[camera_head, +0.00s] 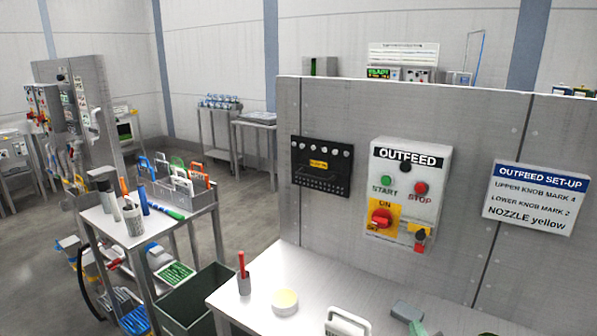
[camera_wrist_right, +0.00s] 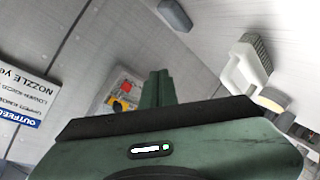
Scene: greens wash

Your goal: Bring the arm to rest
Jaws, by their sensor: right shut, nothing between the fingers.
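My right gripper (camera_head: 417,328) barely shows at the bottom edge of the head view, over the front of the steel table. In the right wrist view its green fingers (camera_wrist_right: 157,89) are together with nothing between them. It points toward the grey wall, with the OUTFEED control box (camera_wrist_right: 121,100) partly hidden behind the fingers. My left gripper is in neither view.
On the steel table (camera_head: 262,266) stand a white-handled brush (camera_head: 347,322), a round tub (camera_head: 285,301), a grey block (camera_head: 405,311) and a cup with a red pen (camera_head: 243,284). The OUTFEED box (camera_head: 406,190) and set-up sign (camera_head: 535,198) hang behind. A trolley (camera_head: 190,236) stands left.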

